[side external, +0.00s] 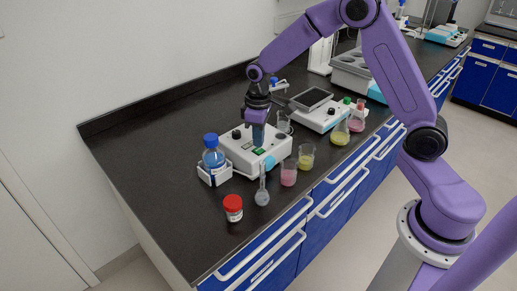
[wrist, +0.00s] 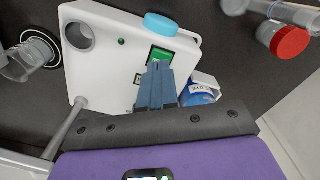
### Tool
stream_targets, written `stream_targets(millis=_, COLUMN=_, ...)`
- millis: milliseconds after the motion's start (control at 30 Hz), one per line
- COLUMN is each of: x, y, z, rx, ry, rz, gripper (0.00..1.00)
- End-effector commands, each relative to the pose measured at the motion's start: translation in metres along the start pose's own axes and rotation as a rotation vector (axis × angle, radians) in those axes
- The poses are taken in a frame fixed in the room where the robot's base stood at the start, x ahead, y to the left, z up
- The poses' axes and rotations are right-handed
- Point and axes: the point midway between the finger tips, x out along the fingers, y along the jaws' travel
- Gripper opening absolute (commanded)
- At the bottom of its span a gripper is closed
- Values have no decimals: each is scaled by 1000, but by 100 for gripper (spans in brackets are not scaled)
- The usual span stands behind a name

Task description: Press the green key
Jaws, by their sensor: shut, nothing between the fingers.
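The white device (side external: 240,158) stands on the black bench. A green rectangular key (wrist: 162,55) is on its top face, and green also shows in the side view (side external: 259,151). The fingertips overlap the lower edge of the larger green rectangle in the wrist view. In the side view my gripper (side external: 258,144) is just above the green. I cannot tell whether they touch.
A blue-capped bottle (side external: 213,154) in a white holder stands left of the device. A red-capped jar (side external: 233,207), a flask (side external: 262,190), a pink beaker (side external: 289,174) and a yellow beaker (side external: 306,157) stand in front. Another white device (side external: 322,116) is behind right. Bare bench lies at left.

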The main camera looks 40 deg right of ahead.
Motion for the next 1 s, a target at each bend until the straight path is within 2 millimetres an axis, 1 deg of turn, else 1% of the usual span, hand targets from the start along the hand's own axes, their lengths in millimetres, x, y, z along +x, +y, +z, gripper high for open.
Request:
stream_targets(millis=467, x=1, y=0, z=0, rx=0, ry=0, rz=0, gripper=0)
stream_targets(millis=1000, x=10, y=0, z=0, rx=0, ry=-1, rz=0, gripper=0)
